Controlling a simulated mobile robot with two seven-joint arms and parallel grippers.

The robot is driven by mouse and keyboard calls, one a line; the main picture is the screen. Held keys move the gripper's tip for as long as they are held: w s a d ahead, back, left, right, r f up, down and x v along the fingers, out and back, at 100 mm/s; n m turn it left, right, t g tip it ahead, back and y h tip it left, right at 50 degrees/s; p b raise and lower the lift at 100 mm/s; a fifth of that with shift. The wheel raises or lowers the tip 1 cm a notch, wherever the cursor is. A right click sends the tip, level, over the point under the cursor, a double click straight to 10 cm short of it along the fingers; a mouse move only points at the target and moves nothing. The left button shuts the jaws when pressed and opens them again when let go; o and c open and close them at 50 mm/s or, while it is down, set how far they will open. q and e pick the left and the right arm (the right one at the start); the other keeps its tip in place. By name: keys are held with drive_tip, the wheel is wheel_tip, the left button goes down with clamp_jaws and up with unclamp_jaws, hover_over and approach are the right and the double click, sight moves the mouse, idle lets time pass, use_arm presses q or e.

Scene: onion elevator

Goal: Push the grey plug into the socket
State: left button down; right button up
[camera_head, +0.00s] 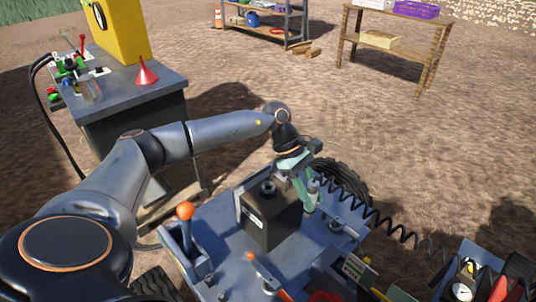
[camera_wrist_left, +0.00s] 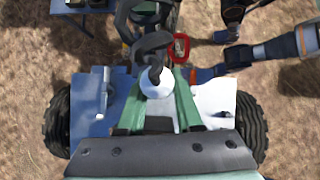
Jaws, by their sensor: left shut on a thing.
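My left gripper (camera_head: 306,196) has green fingers and is above the blue cart, just right of a black box. It is shut on the grey plug (camera_head: 314,187), from which a black coiled cable runs off to the right. In the left wrist view the pale round plug (camera_wrist_left: 157,83) sits between the two green fingers, with the dark coil beyond it. The black box (camera_head: 272,217) has a round dark fitting (camera_head: 267,187) on top; I cannot tell whether this is the socket. The plug appears apart from this fitting. No right gripper can be made out.
The blue cart (camera_head: 228,262) carries an orange-knobbed lever (camera_head: 185,212) and other levers. A grey cabinet (camera_head: 135,97) with a red funnel (camera_head: 146,72) stands at left. The coiled cable (camera_head: 375,212) hangs across the cart's right side. Open dirt lies behind.

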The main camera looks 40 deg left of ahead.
use_arm(q)
drive_tip(key=w+a+n+t+y+b, duration=0.1)
drive_tip(key=w+a+n+t+y, duration=0.2)
drive_tip(key=a+n, duration=0.6)
drive_tip(key=w+a+n+t+y+b, duration=0.1)
drive_tip(key=w+a+n+t+y, duration=0.2)
drive_tip(key=a+n, duration=0.6)
drive_tip(key=shift+m, duration=0.7)
drive_tip(key=shift+a+f+b, duration=0.25)
drive_tip(key=shift+f+b, duration=0.35)
drive_tip(key=shift+f, duration=0.2)
drive_tip(key=shift+a+f+b, duration=0.2)
drive_tip(key=shift+f+b, duration=0.4)
drive_tip(key=shift+f, duration=0.2)
drive_tip(key=shift+a+f+b, duration=0.25)
drive_tip(key=shift+f+b, duration=0.35)
drive_tip(key=shift+f, duration=0.2)
use_arm(e)
drive_tip(key=shift+n, duration=0.3)
drive_tip(key=shift+w+a+f, duration=0.25)
drive_tip(key=shift+a+f, duration=0.1)
drive_tip(key=shift+f, duration=0.25)
drive_tip(key=shift+w+a+f, duration=0.2)
drive_tip(key=shift+a+f, duration=0.15)
drive_tip(key=shift+f, duration=0.2)
drive_tip(key=shift+w+a+f, duration=0.25)
drive_tip(key=shift+a+f, duration=0.1)
drive_tip(key=shift+f, duration=0.25)
drive_tip(key=shift+s+f, duration=0.15)
drive_tip(key=shift+s, duration=0.05)
